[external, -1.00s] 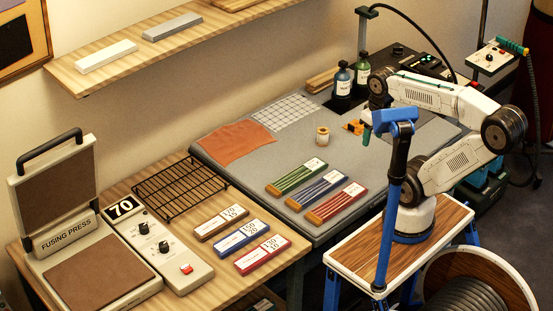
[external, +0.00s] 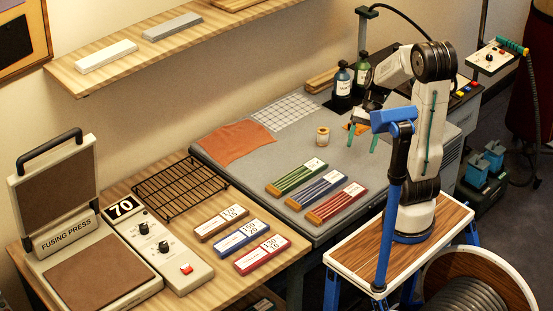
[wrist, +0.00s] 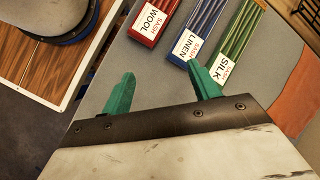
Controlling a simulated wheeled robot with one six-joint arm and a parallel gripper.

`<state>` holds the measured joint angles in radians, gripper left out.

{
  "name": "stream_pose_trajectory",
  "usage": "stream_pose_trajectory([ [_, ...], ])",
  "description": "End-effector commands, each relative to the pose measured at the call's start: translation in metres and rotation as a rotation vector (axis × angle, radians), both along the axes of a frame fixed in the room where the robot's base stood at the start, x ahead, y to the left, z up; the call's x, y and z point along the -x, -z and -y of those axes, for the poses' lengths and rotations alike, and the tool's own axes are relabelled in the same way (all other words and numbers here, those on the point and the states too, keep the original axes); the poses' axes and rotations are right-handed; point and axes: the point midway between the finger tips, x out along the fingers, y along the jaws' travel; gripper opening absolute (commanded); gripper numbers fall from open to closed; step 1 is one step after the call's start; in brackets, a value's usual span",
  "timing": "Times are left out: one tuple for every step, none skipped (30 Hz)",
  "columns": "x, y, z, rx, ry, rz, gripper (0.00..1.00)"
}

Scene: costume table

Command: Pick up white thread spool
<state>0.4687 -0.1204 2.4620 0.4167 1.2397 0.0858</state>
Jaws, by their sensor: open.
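The white thread spool (external: 323,135) stands upright on the grey work table (external: 262,172), right of the orange cloth. It looks cream with tan ends. My gripper (external: 362,144) is above the table to the right of the spool, pointing down, its two green fingers apart with nothing between them. In the wrist view my gripper (wrist: 161,72) also shows open and empty over grey table surface. The spool does not show in the wrist view.
Green, blue and red labelled bundles (external: 328,188) lie toward the table's front. Behind the spool are a gridded sheet (external: 284,112) and two bottles (external: 343,83). The orange cloth (external: 238,142) lies left. Table around the spool is clear.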

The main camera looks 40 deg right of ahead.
Motion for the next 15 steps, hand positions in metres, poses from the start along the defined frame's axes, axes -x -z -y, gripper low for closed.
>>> stream_pose_trajectory([
  [-0.011,0.011,0.006,-0.063,0.103,-0.041,0.61],
  [-0.017,0.016,0.009,-0.100,0.165,-0.060,0.61],
  [-0.027,0.023,0.014,-0.152,0.252,-0.087,0.61],
  [-0.035,0.028,0.017,-0.190,0.317,-0.106,0.61],
  [-0.043,0.034,0.022,-0.228,0.384,-0.126,0.61],
  [-0.053,0.041,0.028,-0.281,0.475,-0.152,0.61],
  [-0.061,0.047,0.033,-0.321,0.544,-0.170,0.61],
  [-0.069,0.052,0.039,-0.358,0.611,-0.187,0.61],
  [-0.080,0.059,0.046,-0.408,0.697,-0.209,0.61],
  [-0.088,0.063,0.052,-0.444,0.761,-0.223,0.61],
  [-0.096,0.067,0.058,-0.477,0.820,-0.238,0.61],
  [-0.106,0.072,0.065,-0.521,0.897,-0.254,0.61],
  [-0.114,0.074,0.070,-0.553,0.949,-0.265,0.61],
  [-0.123,0.076,0.074,-0.583,1.000,-0.275,0.61],
  [-0.133,0.075,0.078,-0.614,1.049,-0.280,0.61],
])
